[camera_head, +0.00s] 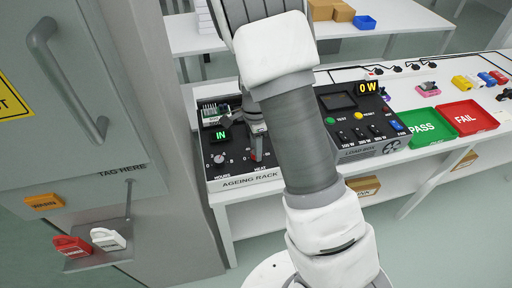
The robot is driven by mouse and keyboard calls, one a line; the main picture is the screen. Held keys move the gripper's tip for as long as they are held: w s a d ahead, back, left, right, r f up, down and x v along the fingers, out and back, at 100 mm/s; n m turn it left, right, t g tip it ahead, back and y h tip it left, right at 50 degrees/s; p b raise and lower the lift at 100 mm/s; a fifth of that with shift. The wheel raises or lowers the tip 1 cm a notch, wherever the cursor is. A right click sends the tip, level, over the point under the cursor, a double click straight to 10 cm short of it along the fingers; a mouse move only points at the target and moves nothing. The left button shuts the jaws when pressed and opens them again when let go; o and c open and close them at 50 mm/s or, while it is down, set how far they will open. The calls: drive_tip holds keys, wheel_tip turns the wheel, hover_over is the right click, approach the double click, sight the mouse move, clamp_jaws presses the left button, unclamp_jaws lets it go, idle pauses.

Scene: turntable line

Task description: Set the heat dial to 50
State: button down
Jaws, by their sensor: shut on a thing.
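The ageing rack (243,182) is a black panel on the white bench, with the labels HOURS and HEAT along its front. My gripper (258,158) points down over the HEAT side, shut on the heat dial. The dial is mostly hidden by the fingers; a little red shows beside them. Its setting cannot be read. The hours dial (219,159) is free to the left. A green IN display (221,135) stands behind it, with a green circuit board (214,112) further back.
My arm covers the middle of the view. A load box (350,117) reading 0 W stands to the right, then a green PASS tray (422,139) and a red FAIL tray (467,132). A grey cabinet (140,150) stands close on the left, with red (70,246) and white (107,239) tags on its shelf.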

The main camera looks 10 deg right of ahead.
drive_tip(key=shift+c, duration=2.3)
unclamp_jaws()
wheel_tip(320, 180, up, 18)
drive_tip(key=w+p, duration=0.1)
drive_tip(key=shift+f+p, duration=0.25)
drive_tip(key=shift+p, duration=0.15)
drive_tip(key=s+r+n+t, duration=0.3)
drive_tip(key=s+r+n, duration=0.2)
drive_tip(key=s+n, duration=0.3)
drive_tip(key=s+r+n+t, duration=0.3)
drive_tip(key=s+r+n, duration=0.3)
drive_tip(key=s, duration=0.8)
drive_tip(key=n, duration=0.3)
drive_tip(key=shift+s+d+r, duration=0.15)
drive_tip(key=shift+r, duration=0.1)
